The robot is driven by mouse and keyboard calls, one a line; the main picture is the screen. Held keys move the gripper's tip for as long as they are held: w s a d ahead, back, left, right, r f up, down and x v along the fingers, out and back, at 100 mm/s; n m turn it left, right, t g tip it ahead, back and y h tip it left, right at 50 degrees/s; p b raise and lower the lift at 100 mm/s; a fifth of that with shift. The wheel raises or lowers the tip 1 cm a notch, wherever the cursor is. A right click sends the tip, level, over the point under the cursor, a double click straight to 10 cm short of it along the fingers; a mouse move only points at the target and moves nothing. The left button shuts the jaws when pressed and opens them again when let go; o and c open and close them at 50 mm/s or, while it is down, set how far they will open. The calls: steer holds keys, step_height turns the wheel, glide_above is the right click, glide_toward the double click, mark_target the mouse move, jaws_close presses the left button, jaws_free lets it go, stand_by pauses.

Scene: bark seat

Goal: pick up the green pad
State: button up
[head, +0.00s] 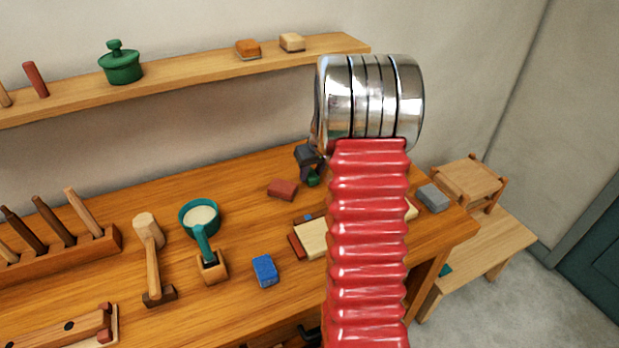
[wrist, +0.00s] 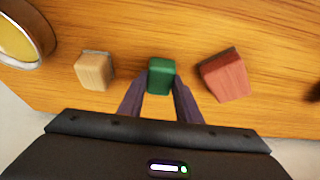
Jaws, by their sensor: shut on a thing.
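The green pad (wrist: 161,74) is a small dark green block with a lighter front face. In the wrist view it sits between the two fingers of my gripper (wrist: 160,84), which is shut on it. In the head view only a small part of the green pad (head: 313,181) shows below my dark gripper (head: 308,166), near the back of the bench. My red arm hides much of that area. I cannot tell whether the pad touches the bench top.
A red block (wrist: 226,76) and a tan block (wrist: 94,70) lie close on either side of the pad. A round tin (wrist: 20,38) is farther left. On the wooden bench (head: 120,225) are a blue block (head: 264,270) and a grey block (head: 433,198). A shelf (head: 190,72) runs above.

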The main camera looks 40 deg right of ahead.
mark_target(312, 175)
step_height(312, 175, up, 10)
stand_by(0.7)
stand_by(0.4)
steer(key=o, duration=0.5)
steer(key=shift+c, duration=0.2)
steer(key=c, duration=0.3)
steer(key=shift+s, duration=0.1)
